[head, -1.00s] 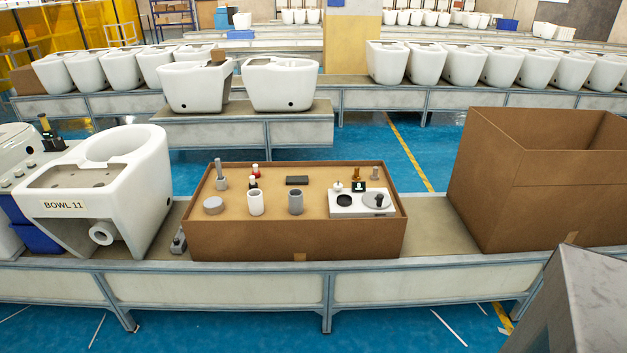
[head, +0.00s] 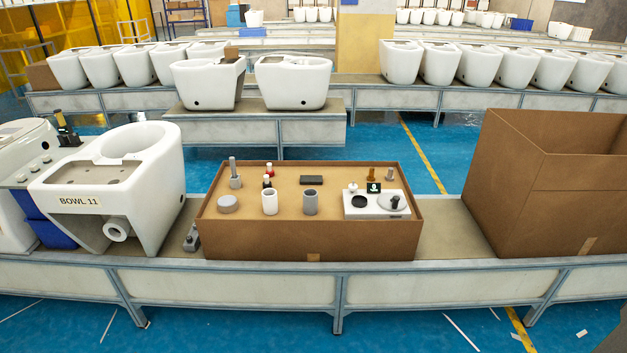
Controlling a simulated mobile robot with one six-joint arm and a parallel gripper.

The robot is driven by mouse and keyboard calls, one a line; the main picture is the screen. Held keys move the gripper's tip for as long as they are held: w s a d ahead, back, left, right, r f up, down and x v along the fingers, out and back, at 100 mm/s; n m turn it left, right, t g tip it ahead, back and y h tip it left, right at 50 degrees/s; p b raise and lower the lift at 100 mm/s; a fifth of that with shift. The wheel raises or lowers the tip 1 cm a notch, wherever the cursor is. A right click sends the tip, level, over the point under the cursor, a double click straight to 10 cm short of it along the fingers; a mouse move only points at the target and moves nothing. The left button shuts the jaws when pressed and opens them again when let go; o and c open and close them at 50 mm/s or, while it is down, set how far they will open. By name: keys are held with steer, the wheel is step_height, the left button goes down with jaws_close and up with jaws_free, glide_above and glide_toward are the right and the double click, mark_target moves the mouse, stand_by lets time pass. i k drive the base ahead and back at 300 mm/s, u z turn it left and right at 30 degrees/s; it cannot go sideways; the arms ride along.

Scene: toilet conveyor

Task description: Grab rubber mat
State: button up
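A small flat black rectangle, which looks like the rubber mat (head: 311,180), lies near the back middle of a shallow brown cardboard tray (head: 308,243). The tray sits on the grey conveyor bench in front of me. The mat lies apart from the parts around it, and nothing covers it. My gripper is not in view.
Bowl 11 (head: 112,190) stands left of the tray. A tall open carton (head: 545,195) stands right.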

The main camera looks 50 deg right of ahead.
mark_target(304, 179)
steer(key=u, duration=0.05)
steer(key=i, duration=1)
steer(key=z, duration=0.05)
